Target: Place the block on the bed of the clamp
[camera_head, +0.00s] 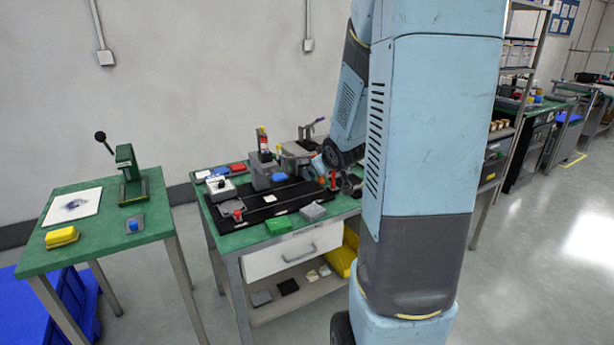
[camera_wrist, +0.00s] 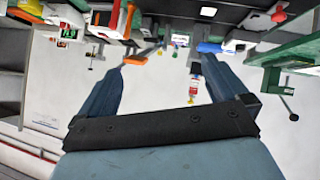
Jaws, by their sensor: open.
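My gripper (camera_head: 319,168) is low over the back right of the middle green table in the head view, partly hidden by my arm. In the wrist view my gripper (camera_wrist: 165,62) has its two blue fingers wide apart, with nothing between them. Several small blocks are in view, and I cannot tell which is the task's block: a green one (camera_head: 278,225), a red one (camera_head: 236,168) and a blue one (camera_head: 133,226). A grey device with a lever (camera_head: 303,147) beside my gripper looks like a clamp; its bed is not clear. A grey fixture with a red knob (camera_head: 232,210) stands at the front left.
A black plate (camera_head: 258,213) covers much of the middle table, with a grey box (camera_head: 312,211) on its front right. A white box (camera_head: 221,188) stands at the left. The left table holds a green press (camera_head: 130,175), a white sheet (camera_head: 73,205) and a yellow block (camera_head: 62,237).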

